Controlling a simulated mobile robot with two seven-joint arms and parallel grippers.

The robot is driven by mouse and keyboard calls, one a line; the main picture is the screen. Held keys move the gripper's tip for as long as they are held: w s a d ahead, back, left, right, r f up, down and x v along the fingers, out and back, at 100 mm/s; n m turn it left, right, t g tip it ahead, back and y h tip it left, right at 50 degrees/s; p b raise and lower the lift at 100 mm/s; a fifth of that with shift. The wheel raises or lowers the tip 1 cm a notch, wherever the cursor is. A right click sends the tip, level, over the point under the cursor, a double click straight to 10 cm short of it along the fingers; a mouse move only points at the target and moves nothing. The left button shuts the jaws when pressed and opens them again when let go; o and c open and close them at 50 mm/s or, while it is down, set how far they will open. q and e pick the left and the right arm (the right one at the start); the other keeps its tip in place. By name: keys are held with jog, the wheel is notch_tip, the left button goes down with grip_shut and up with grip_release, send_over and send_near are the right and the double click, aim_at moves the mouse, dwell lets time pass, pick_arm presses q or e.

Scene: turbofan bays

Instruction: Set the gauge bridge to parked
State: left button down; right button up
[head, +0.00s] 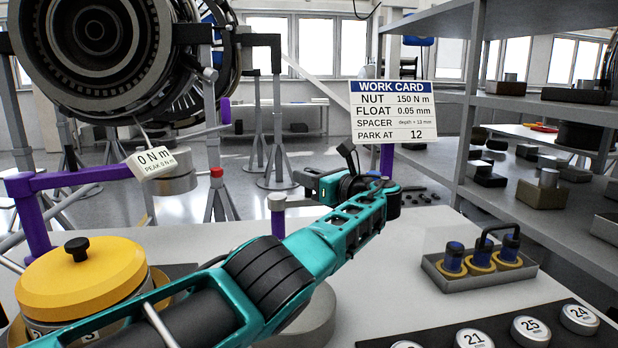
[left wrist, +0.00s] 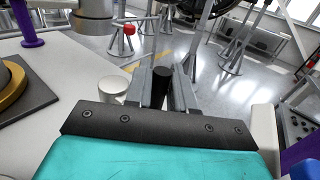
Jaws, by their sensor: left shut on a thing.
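My left gripper (head: 304,182) is at the far edge of the bench, beyond my teal arm. In the left wrist view its fingers (left wrist: 161,85) are shut on a black upright handle (left wrist: 160,90). A purple upright (head: 387,160) stands to the right, behind my wrist. I cannot tell which parts make up the gauge bridge, as my arm hides much of this area. A work card (head: 393,112) reads "PARK AT 12". My right gripper is not in view.
A yellow-lidded drum (head: 85,275) and a purple bracket (head: 38,215) are at left, near a "0 N m" tag (head: 152,162). A tray (head: 480,268) with blue-topped parts and numbered discs (head: 530,328) lie at right. A turbofan (head: 110,55) hangs behind.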

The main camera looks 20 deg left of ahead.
pick_arm(q)
jog(key=shift+a, duration=0.1)
jog(key=c, duration=1.1)
grip_release()
jog(key=p+v, duration=0.1)
jog(key=v, duration=1.1)
jog(key=shift+d+p, duration=0.4)
jog(key=shift+s+d+f, duration=0.1)
jog(key=shift+s, duration=0.05)
